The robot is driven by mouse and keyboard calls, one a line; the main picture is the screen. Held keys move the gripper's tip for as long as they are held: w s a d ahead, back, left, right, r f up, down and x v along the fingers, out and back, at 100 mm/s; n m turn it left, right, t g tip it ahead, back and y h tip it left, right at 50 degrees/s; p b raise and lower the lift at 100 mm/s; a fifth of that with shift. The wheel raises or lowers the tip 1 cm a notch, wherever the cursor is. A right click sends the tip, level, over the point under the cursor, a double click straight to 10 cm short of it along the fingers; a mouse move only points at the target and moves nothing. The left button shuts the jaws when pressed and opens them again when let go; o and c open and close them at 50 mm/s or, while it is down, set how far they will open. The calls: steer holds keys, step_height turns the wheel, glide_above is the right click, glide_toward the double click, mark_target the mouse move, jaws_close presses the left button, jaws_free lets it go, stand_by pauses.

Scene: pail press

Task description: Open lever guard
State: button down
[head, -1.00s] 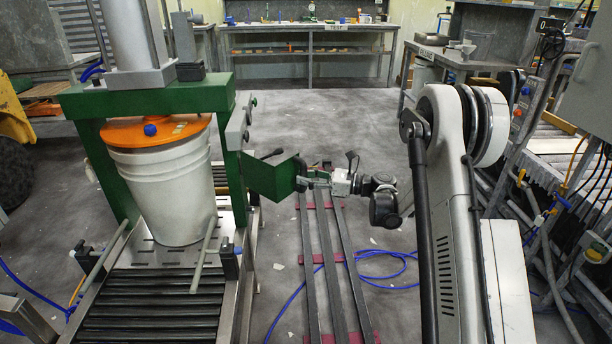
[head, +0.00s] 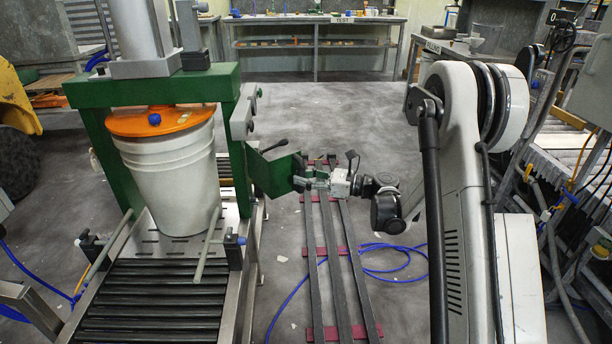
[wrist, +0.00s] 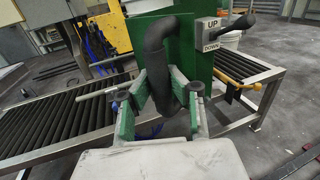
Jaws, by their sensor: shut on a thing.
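The green lever guard (head: 272,174) sticks out from the right side of the press frame as an angled green panel. In the wrist view the green panel (wrist: 196,62) stands just beyond my gripper. A thick black curved handle (wrist: 158,48) is in front of it. My gripper (wrist: 163,106) is shut on this handle, with a green-padded finger on each side. In the head view my gripper (head: 312,183) is at the guard's right edge. A black lever (wrist: 236,28) shows beside an UP/DOWN plate (wrist: 209,34), right of the panel. It also shows above the guard (head: 275,146).
A white pail (head: 170,185) with an orange lid (head: 155,122) stands under the green press frame (head: 150,90). A roller conveyor (head: 150,310) runs toward me. Dark rails (head: 325,265) and a blue hose (head: 400,272) lie on the floor to the right.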

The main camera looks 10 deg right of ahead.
steer(key=shift+s, duration=0.2)
steer(key=shift+s+a, duration=0.8)
steer(key=shift+a, duration=0.2)
steer(key=shift+s+a, duration=0.8)
steer(key=shift+a, duration=0.15)
steer(key=c, duration=1.6)
jaws_free()
